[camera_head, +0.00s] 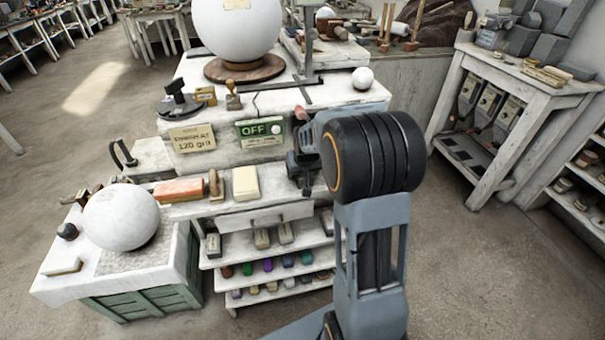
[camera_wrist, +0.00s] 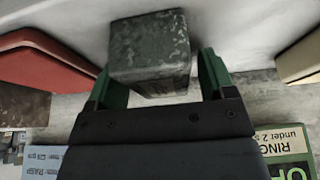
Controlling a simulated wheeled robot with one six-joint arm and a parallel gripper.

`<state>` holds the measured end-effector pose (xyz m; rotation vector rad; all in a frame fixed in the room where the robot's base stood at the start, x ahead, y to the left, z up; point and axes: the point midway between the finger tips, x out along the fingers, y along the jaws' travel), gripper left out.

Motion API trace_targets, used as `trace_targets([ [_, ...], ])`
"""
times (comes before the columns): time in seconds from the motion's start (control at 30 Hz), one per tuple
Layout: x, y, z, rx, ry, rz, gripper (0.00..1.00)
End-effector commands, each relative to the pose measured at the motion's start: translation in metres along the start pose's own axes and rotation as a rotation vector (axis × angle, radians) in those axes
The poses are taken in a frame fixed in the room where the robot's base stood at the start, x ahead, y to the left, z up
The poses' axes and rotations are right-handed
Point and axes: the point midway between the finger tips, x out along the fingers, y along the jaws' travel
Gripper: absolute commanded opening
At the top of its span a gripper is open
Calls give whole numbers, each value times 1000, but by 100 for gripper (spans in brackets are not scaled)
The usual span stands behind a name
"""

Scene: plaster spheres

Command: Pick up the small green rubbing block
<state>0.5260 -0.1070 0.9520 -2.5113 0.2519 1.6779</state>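A small block with a dark, mottled grey-green face (camera_wrist: 150,45) sits between the fingers of my gripper (camera_wrist: 162,80) in the wrist view. The fingers have green inner sides and stand apart, one on each side of the block. A gap shows on the left; the right finger is very near the block, and I cannot tell if it touches. In the head view my gripper (camera_head: 304,178) points down at the pale bench ledge, right of the OFF sign. The block is not discernible there, behind my gripper and arm.
A red block (camera_wrist: 45,62) lies left of the fingers and a cream block (camera_wrist: 302,58) right of them in the wrist view. The cream block (camera_head: 245,183) shows beside my gripper in the head view. The OFF sign (camera_head: 260,131) stands close behind the ledge.

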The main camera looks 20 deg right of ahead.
Motion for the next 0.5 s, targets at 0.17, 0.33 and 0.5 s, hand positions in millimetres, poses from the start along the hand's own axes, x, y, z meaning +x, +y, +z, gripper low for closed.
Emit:
trace_targets([
  [0.17, 0, 0, 0, 0, 0, 0, 59],
  [0.33, 0, 0, 0, 0, 0, 0, 43],
  [0.5, 0, 0, 0, 0, 0, 0, 26],
])
